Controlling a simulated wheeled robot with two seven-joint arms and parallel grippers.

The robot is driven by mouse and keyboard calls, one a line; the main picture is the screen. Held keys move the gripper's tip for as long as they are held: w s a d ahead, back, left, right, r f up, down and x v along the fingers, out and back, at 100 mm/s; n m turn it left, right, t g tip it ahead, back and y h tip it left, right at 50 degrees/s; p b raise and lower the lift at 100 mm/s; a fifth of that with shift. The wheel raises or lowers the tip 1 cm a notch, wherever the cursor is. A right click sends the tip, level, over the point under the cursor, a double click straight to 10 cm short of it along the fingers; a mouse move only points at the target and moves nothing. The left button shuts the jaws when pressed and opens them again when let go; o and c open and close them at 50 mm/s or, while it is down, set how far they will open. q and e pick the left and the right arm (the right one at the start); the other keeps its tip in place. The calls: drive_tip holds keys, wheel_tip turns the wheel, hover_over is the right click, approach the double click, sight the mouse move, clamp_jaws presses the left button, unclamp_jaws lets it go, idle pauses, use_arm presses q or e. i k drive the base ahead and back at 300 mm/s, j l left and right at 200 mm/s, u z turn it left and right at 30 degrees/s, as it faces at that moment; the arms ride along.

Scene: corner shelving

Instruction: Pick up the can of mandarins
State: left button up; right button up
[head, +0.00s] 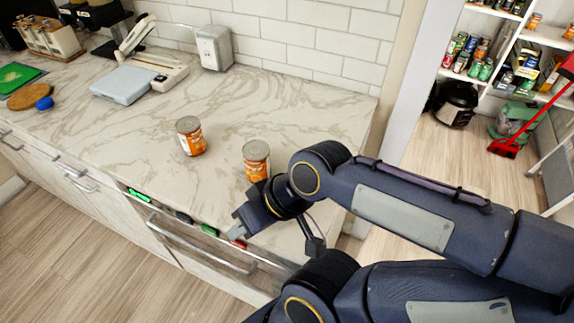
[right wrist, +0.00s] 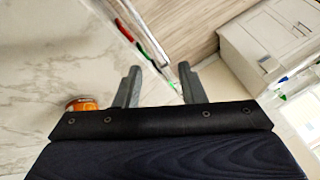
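Two similar orange-labelled cans stand upright on the marble counter in the head view. One can (head: 190,136) is farther left and back; the other can (head: 256,161) is nearer my right arm. I cannot read which label says mandarins. My right gripper (head: 239,229) is over the counter's front edge, in front of the nearer can and apart from it. In the right wrist view the right gripper (right wrist: 159,74) has its two fingers spread, with nothing between them. An orange can (right wrist: 82,104) shows partly at the left, outside the fingers. My left gripper is not in view.
The marble counter (head: 110,130) has free room around the cans. A scale-like device (head: 135,82) and a metal dispenser (head: 213,47) stand at the back. Colored items (head: 139,195) show at the open front drawer area. A pantry with shelves (head: 490,50) lies right.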

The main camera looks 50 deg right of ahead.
sight(256, 153)
drive_tip(key=z, duration=1.45)
drive_tip(key=i+j+z, duration=0.1)
drive_tip(key=j+z, duration=0.15)
drive_tip(key=j, duration=0.75)
drive_tip(key=j+z, duration=0.25)
drive_tip(key=j, duration=0.75)
drive_tip(key=i+j+z, duration=0.1)
drive_tip(key=i, duration=0.05)
